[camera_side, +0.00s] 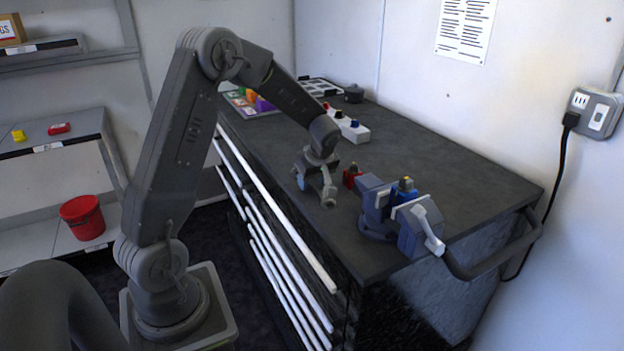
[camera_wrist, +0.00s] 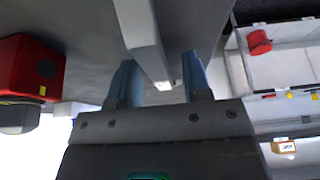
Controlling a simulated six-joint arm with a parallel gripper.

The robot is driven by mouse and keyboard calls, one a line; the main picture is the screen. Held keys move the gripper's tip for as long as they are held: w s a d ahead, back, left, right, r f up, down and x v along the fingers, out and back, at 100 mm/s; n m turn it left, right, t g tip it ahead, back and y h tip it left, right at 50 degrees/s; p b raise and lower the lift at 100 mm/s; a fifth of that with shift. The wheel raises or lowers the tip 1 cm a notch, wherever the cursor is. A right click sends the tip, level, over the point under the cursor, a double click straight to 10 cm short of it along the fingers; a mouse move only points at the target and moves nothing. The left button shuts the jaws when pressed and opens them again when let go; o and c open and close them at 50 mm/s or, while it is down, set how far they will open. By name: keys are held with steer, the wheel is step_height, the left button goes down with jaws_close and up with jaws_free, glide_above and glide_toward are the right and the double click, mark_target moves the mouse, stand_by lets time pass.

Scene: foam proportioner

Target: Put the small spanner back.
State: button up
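My gripper (camera_side: 315,187) hangs over the near left part of the dark workbench top. In the wrist view its two blue-grey fingers (camera_wrist: 160,80) stand a little apart, with a pale grey bar between them. I take the bar for the small spanner (camera_wrist: 143,30). It runs out of the top of that view, clear of the bench. In the side view the spanner (camera_side: 328,202) shows as a grey piece with a rounded end at the gripper. The contact faces are not clearly visible. I cannot make out the spanner's place.
A red block (camera_side: 352,176) stands right of my gripper, beside a blue-grey vise (camera_side: 400,213) holding a blue part. A white block with coloured knobs (camera_side: 347,125) and a tray (camera_side: 248,103) lie farther back. The bench's right side is mostly clear.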

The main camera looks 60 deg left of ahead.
steer(key=v, duration=1.2)
steer(key=s+d+r+m+t+h, duration=0.2)
steer(key=s+d+m, duration=0.7)
steer(key=d, duration=0.1)
steer(key=s+d+r+m+t+h, duration=0.2)
steer(key=s+d+r+m+t, duration=0.1)
steer(key=s+d+m, duration=0.6)
steer(key=shift+s+d+t+h, duration=0.3)
steer(key=shift+s+d, duration=0.25)
steer(key=shift+d, duration=0.3)
steer(key=shift+r, duration=0.15)
steer(key=shift+c, duration=0.2)
